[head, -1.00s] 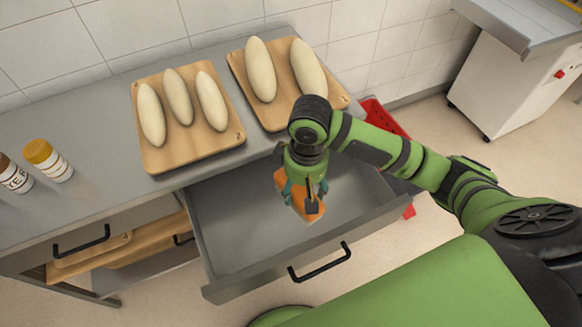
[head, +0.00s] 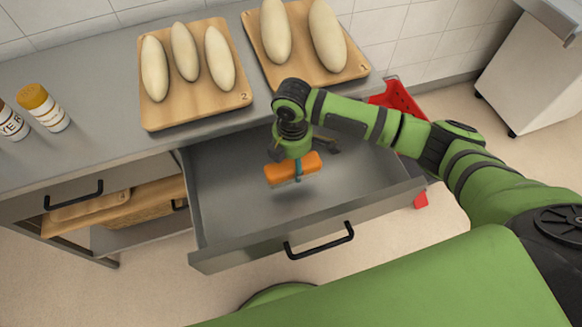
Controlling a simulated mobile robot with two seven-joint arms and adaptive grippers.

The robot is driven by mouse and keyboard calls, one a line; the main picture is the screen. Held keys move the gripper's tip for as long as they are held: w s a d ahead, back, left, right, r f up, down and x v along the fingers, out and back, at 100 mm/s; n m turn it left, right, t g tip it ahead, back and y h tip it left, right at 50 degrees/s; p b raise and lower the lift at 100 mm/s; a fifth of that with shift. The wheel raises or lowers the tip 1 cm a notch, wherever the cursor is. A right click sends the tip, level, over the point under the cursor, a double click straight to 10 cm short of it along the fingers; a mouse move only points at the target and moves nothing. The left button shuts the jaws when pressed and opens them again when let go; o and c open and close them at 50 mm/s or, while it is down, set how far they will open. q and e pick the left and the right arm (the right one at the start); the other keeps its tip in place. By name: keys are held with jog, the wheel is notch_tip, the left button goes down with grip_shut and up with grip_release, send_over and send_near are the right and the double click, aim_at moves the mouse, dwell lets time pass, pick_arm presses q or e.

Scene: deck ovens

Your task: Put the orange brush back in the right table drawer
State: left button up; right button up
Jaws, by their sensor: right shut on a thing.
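The orange brush (head: 310,163) is held in my right gripper (head: 298,172), which is shut on it. The brush lies crosswise under the gripper, over the inside of the open right table drawer (head: 225,205). A soft shadow shows on the drawer floor below the brush, and the brush appears a little above that floor. The drawer is pulled well out, with its black handle (head: 320,241) at the front. My left gripper is not in view.
Two wooden boards (head: 190,117) and (head: 358,72) with pale dough loaves lie on the grey table top (head: 90,130). Spice jars (head: 42,108) stand at the left. A closed left drawer (head: 75,198) and a red crate (head: 400,98) flank the open drawer.

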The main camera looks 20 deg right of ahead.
aim_at(292, 172)
jog(key=shift+f, duration=2.3)
jog(key=shift+f, duration=0.15)
jog(key=o, duration=1.5)
jog(key=shift+c, duration=0.2)
notch_tip(292, 172, up, 12)
jog(key=shift+r, duration=0.2)
